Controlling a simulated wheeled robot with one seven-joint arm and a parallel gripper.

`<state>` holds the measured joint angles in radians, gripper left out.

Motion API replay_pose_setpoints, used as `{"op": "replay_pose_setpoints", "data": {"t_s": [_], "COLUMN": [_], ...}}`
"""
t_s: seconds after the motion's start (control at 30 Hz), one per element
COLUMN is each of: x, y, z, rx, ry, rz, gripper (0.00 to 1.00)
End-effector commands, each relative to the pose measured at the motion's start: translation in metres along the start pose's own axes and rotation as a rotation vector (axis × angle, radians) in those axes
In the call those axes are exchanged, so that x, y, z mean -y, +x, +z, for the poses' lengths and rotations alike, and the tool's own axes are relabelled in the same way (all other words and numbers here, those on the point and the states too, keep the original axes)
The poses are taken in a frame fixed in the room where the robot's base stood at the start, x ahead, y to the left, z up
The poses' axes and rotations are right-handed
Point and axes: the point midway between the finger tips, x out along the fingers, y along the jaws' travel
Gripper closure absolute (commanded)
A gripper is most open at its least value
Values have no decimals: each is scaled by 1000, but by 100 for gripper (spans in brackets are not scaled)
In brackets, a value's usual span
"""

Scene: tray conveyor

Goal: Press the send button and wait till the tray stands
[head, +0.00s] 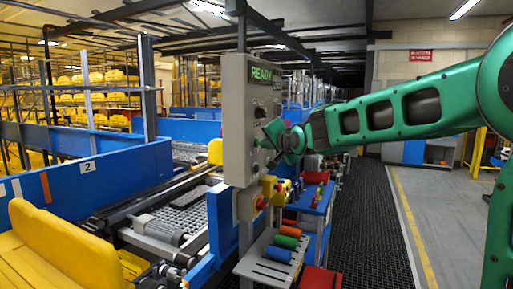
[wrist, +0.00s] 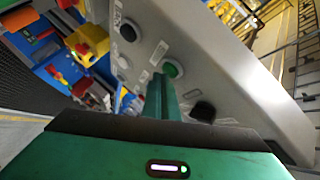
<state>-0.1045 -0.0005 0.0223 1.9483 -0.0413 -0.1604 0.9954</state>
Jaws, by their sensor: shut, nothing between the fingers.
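A grey control box (head: 236,150) stands upright in the middle of the head view, its lit green display (head: 262,73) reading READY. My gripper (head: 270,135) is shut and empty, its tip at the box's button face. In the wrist view my closed fingers (wrist: 160,82) end beside a green button (wrist: 173,68); I cannot tell whether they touch it. A black button (wrist: 128,32) and a black knob (wrist: 203,111) flank it. The labels are too small to read, so which one is the send button is unclear. I cannot make out the tray for certain.
A conveyor with a dark mesh bed (head: 185,215) runs behind blue side panels (head: 90,185) on the left. Below the box are a yellow button housing (head: 270,187) and a rack (head: 268,262) with coloured cylinders. Dark matting (head: 365,220) lies clear at right.

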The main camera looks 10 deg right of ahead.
Motion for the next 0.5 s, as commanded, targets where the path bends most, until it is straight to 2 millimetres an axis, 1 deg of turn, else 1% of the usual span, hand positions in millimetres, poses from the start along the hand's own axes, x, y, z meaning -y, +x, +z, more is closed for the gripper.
{"op": "replay_pose_setpoints", "data": {"t_s": [0.5], "x": [3], "y": [4], "z": [3], "rx": [1], "ry": [0], "rz": [-1], "gripper": [100]}}
